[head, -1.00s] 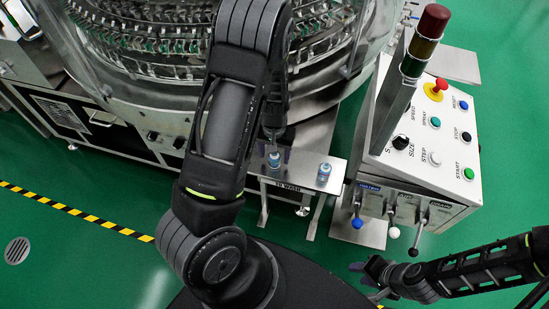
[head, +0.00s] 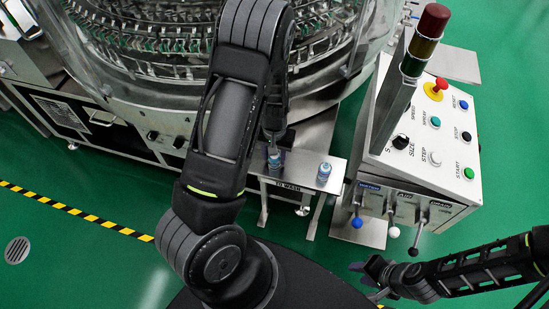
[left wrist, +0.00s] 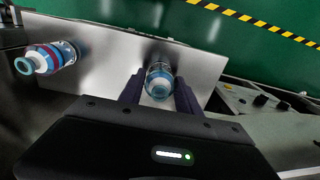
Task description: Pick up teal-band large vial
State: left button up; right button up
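The teal-band large vial (left wrist: 159,82) stands upright on the steel shelf, with a blue-teal cap and clear glass. It also shows in the head view (head: 275,161), partly hidden by my left gripper. My left gripper (left wrist: 158,88) has one finger on each side of this vial, close against the glass. In the head view my left gripper (head: 275,154) is over the shelf's left part. A second vial (left wrist: 50,57) with a red band stands apart from it and also shows in the head view (head: 324,171). My right gripper (head: 366,280) is empty, its fingers apart, low at the right.
The steel shelf (head: 308,158) is small, with free edges. The rotary washer (head: 140,60) stands behind it. A control box (head: 430,140) with buttons, levers and a signal tower (head: 424,45) stands to the right. Green floor is clear at the left.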

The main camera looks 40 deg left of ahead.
pick_arm(q)
grip_shut()
dwell(0.3)
notch_tip(320, 180, up, 10)
jog(key=shift+r+p, duration=0.1)
jog(key=shift+p, duration=0.2)
jog(key=shift+d, duration=0.1)
dwell(0.6)
